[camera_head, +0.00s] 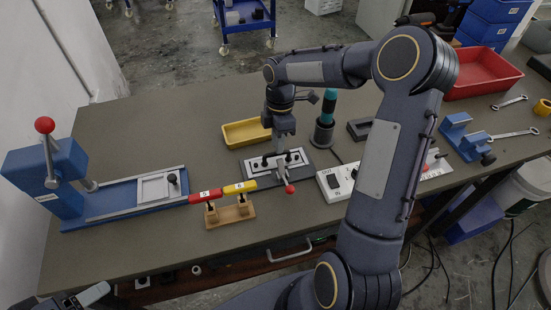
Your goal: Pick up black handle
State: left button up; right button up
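A dark fixture (258,184) on the table carries a light plate with small black handles (265,162). Another black handle (172,179) stands on a white square plate (153,188) on the blue press's slide at the left. My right gripper (280,151) points down over the dark fixture, close to its black handles. Its fingers are small here, so I cannot tell whether they are open or touching a handle. A grey part of my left gripper (88,296) shows at the lower left edge, mostly cut off.
The blue press (50,185) has a red-knobbed lever. A wooden stand (230,215) holds red and yellow handles. A yellow tray (246,132), a dark cylinder with a teal top (325,120), a white switch box (334,182) and a red bin (485,74) surround my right arm. The back left table is clear.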

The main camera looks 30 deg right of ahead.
aim_at(277, 157)
jog(key=shift+s+a+f, duration=0.1)
jog(key=shift+a+f, duration=0.05)
jog(key=shift+f, duration=0.6)
jog(key=shift+s+a+f, duration=0.1)
jog(key=shift+f, duration=0.6)
grip_shut()
jog(key=shift+r, duration=0.15)
